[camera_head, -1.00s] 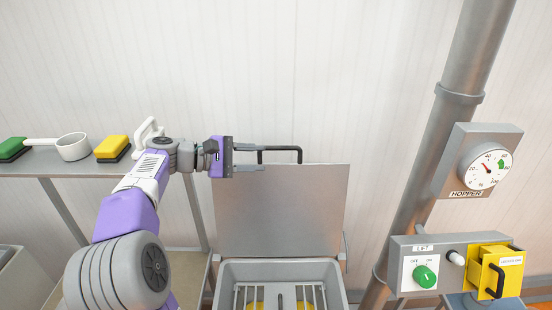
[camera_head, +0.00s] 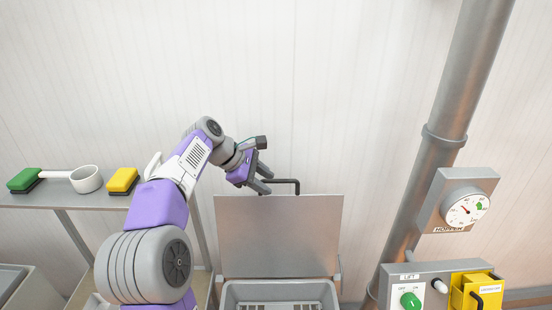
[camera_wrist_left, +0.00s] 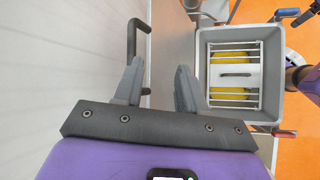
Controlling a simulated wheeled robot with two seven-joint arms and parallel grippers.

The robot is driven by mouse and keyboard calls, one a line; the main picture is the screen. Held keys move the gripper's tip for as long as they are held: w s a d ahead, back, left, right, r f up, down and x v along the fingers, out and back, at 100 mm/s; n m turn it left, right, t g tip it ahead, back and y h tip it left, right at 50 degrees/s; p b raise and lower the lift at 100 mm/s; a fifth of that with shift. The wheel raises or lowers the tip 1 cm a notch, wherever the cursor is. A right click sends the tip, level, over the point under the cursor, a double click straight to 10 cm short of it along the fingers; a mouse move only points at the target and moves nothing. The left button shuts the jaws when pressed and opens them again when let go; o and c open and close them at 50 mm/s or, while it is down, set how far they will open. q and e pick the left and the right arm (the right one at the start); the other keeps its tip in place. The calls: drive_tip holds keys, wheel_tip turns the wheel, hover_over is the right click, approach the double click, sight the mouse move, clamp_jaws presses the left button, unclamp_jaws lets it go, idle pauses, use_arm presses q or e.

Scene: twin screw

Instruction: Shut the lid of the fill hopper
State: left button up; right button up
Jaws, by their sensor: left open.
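The hopper lid (camera_head: 280,236) is a grey flat panel standing upright, open, at the back of the fill hopper (camera_head: 232,292). Its black bar handle (camera_head: 290,183) is at its top edge. In the left wrist view the handle (camera_wrist_left: 132,48) is left of the fingers, and the hopper (camera_wrist_left: 272,60) is open with a white grate over yellow parts inside. My left gripper (camera_head: 265,180) is open and empty, just above the lid's top edge and beside the left part of the handle; the wrist view shows a gap between its fingers (camera_wrist_left: 157,84).
A shelf (camera_head: 60,200) at left holds a green brush (camera_head: 24,178), a white scoop (camera_head: 86,179) and a yellow brush (camera_head: 122,180). At right are a sloping pipe (camera_head: 440,130), a gauge (camera_head: 465,208) and a lift switch box (camera_head: 410,284). Wall close behind the lid.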

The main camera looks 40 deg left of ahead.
sight(279, 181)
use_arm(q)
wheel_tip(279, 181, up, 4)
drive_tip(key=w+a+n+g+y+p, duration=0.1)
drive_tip(key=w+n+y+p, duration=0.1)
drive_tip(key=y+p, duration=0.1)
drive_tip(key=x, duration=0.7)
drive_tip(key=shift+w+a+f, duration=0.15)
drive_tip(key=shift+w+f, duration=0.05)
drive_tip(key=shift+f, duration=0.1)
use_arm(e)
wheel_tip(279, 181, up, 4)
drive_tip(key=shift+r, duration=0.1)
use_arm(q)
drive_tip(key=shift+c, duration=0.4)
clamp_jaws()
